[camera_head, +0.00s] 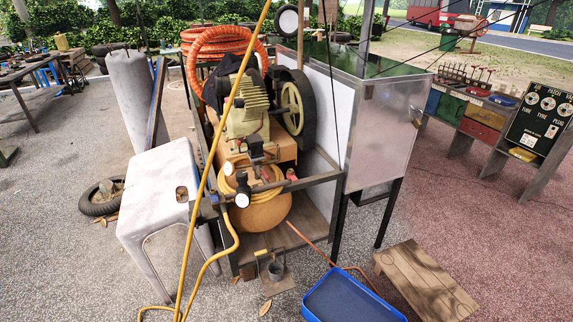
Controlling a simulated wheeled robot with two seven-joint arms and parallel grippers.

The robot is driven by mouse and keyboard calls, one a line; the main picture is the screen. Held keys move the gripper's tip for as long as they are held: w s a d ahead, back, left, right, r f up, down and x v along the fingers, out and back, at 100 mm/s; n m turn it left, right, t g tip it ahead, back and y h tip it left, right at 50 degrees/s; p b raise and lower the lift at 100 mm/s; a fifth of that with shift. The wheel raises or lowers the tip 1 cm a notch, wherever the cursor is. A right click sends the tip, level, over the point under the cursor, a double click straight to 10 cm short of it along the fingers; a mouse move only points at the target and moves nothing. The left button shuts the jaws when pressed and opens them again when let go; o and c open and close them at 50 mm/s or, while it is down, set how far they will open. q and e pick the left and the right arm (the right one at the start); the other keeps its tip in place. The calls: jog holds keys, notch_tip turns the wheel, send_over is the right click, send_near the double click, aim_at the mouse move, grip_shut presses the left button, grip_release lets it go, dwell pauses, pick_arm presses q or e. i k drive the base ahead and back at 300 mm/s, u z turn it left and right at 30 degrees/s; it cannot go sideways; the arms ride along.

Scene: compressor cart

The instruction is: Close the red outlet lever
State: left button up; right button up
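The compressor cart stands in the middle, with an orange-tan tank (262,212) low in its frame and a pump with a pulley wheel (292,108) above. A small red part (291,174), which looks like the red outlet lever, sits at the front right of the tank by the frame's bar. It is too small to tell its angle or whether it is open or closed. Neither of my grippers is in view.
A white plastic stool (160,205) stands close at the cart's left. A yellow hose or cable (212,135) crosses in front. A blue tray (350,298) and wooden low bench (425,280) lie front right. A glass-topped metal cabinet (380,125) stands right of the cart.

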aim_at(266, 177)
jog(key=i, duration=0.95)
jog(key=z, duration=1.1)
